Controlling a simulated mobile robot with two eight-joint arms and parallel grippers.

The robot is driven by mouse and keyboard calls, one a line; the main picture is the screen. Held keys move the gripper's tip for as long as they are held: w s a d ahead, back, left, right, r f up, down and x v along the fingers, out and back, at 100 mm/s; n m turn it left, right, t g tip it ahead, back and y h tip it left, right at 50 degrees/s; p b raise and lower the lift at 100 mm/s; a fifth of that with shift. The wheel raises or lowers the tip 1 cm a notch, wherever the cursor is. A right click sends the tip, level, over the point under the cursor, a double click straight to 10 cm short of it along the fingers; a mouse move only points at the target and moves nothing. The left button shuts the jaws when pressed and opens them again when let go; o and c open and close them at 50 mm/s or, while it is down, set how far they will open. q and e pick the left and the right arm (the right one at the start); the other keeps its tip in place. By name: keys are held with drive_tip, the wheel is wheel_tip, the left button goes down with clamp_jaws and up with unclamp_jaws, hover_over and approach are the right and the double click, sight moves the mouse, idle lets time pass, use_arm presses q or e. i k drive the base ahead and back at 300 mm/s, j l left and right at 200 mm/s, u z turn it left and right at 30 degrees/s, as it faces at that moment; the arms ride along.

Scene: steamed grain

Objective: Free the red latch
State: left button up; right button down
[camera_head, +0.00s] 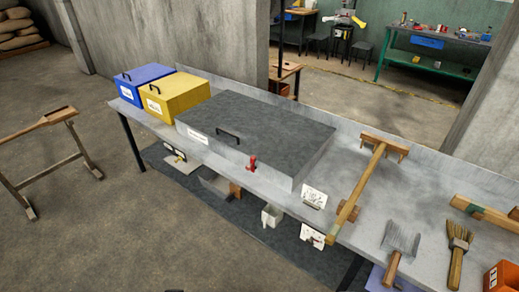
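The red latch (253,163) is a small red piece at the front edge of a large grey lidded box (270,125) on the long workbench. It sits to the right of the lid's black handle (228,134) and appears to stand upright. The lid looks closed. Neither my left nor my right gripper shows in the head view.
A blue box (146,80) and a yellow box (172,95) stand left of the grey box. A wooden rake (360,190), a scraper (394,250) and a brush (458,245) lie on the right of the bench (345,250). A wooden sawhorse (48,122) stands left on open floor.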

sight(252, 167)
drive_tip(key=i+j, duration=0.1)
drive_tip(key=i, duration=0.9)
